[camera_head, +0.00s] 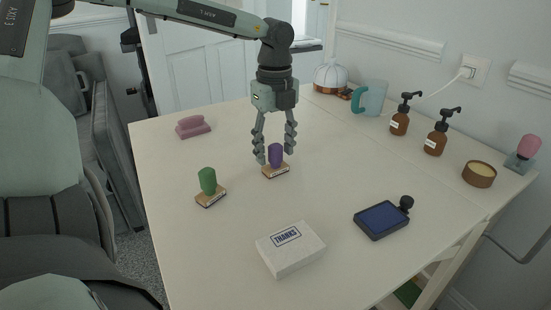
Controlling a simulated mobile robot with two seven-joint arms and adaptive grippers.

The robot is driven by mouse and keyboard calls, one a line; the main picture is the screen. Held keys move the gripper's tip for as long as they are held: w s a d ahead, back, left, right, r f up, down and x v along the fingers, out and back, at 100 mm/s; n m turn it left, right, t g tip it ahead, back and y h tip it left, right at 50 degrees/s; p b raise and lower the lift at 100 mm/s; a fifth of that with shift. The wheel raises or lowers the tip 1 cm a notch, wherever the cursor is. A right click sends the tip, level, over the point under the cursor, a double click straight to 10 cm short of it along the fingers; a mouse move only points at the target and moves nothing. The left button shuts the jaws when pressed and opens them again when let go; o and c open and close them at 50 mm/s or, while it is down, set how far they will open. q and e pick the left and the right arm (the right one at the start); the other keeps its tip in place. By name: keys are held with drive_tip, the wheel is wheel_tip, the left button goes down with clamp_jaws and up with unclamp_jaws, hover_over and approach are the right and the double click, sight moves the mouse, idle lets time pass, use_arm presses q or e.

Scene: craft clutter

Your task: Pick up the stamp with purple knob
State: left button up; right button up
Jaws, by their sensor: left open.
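The stamp with purple knob (276,157) stands upright on the table, its knob on a flat wooden base. My left gripper (275,158) points straight down over it and is open. Its fingers are on either side of the purple knob, with the tips near knob height. I cannot tell whether a finger touches the knob. My right gripper is not in view.
A green-knobbed stamp (208,184) stands to the left and a pink stamp (192,126) lies behind it. A white box (290,249) and an ink pad (382,219) are in front.

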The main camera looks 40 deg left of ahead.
sight(276, 145)
use_arm(q)
drive_tip(key=shift+f, duration=0.7)
clamp_jaws()
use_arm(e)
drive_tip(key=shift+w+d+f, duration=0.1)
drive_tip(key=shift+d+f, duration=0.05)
use_arm(q)
drive_tip(key=shift+r, duration=0.1)
wheel_tip(276, 145, up, 4)
drive_tip(key=shift+w+r+b, duration=0.1)
drive_tip(key=shift+r+b, duration=0.1)
drive_tip(key=shift+b, duration=0.1)
drive_tip(key=s+a+r, duration=0.6)
drive_tip(key=s+a, duration=0.2)
drive_tip(key=shift+a+r+b, duration=0.2)
drive_tip(key=shift+b, duration=0.1)
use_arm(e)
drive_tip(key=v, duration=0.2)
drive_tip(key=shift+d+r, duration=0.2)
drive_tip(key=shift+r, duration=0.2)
use_arm(q)
drive_tip(key=shift+s, duration=0.1)
